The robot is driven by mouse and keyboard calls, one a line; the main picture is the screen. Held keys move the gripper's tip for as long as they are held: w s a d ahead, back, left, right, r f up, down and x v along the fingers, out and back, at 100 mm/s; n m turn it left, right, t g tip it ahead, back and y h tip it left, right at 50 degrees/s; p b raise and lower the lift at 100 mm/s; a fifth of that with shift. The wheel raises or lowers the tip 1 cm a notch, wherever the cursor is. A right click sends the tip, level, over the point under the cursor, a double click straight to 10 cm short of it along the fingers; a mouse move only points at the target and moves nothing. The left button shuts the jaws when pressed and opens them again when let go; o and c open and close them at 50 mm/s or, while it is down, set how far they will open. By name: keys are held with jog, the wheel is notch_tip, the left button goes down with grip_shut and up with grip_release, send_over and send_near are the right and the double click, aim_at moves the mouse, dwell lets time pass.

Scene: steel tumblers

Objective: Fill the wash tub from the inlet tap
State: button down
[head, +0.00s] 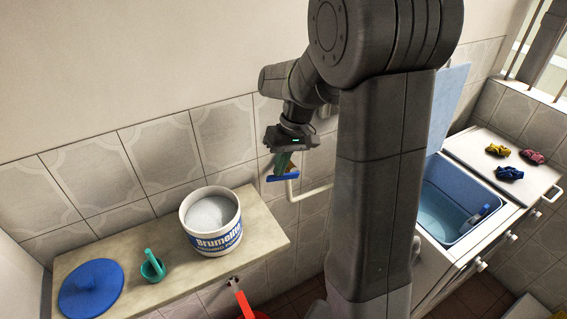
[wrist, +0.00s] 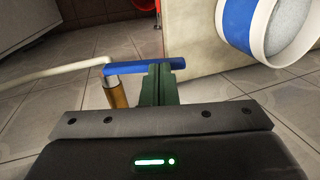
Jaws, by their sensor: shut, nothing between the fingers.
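The inlet tap has a blue lever (head: 282,178) and a brass body, low on the tiled wall; the lever (wrist: 130,67) and brass body (wrist: 117,93) also show in the wrist view. My gripper (head: 283,168) has its green fingers shut with nothing between them. In the wrist view the fingertips (wrist: 160,68) overlap the lever toward its right end; I cannot tell whether they touch it. The blue wash tub (head: 462,190) is at the right, its lid raised, with what looks like pale blue water inside. Whether water is flowing cannot be seen.
A cream pipe (head: 316,191) runs from the tap. At left, a shelf (head: 262,220) holds a white-and-blue bucket (head: 213,240) of powder, a green scoop (head: 152,268) and a blue lid (head: 91,289). Several coloured cloths (head: 509,173) lie on the white top right of the tub.

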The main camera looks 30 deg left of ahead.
aim_at(286, 174)
jog(key=shift+s+a+f, duration=0.15)
jog(key=shift+s+f, duration=0.15)
jog(key=shift+f, duration=0.1)
jog(key=shift+r, duration=0.2)
jog(key=shift+r+p, duration=0.85)
jog(key=shift+r, duration=0.15)
jog(key=s+p+v, duration=0.1)
jog(key=v, duration=1.2)
jog(key=shift+s+a+r, duration=0.2)
jog(key=shift+a+r, duration=0.15)
jog(key=shift+a, duration=0.05)
dwell(1.2)
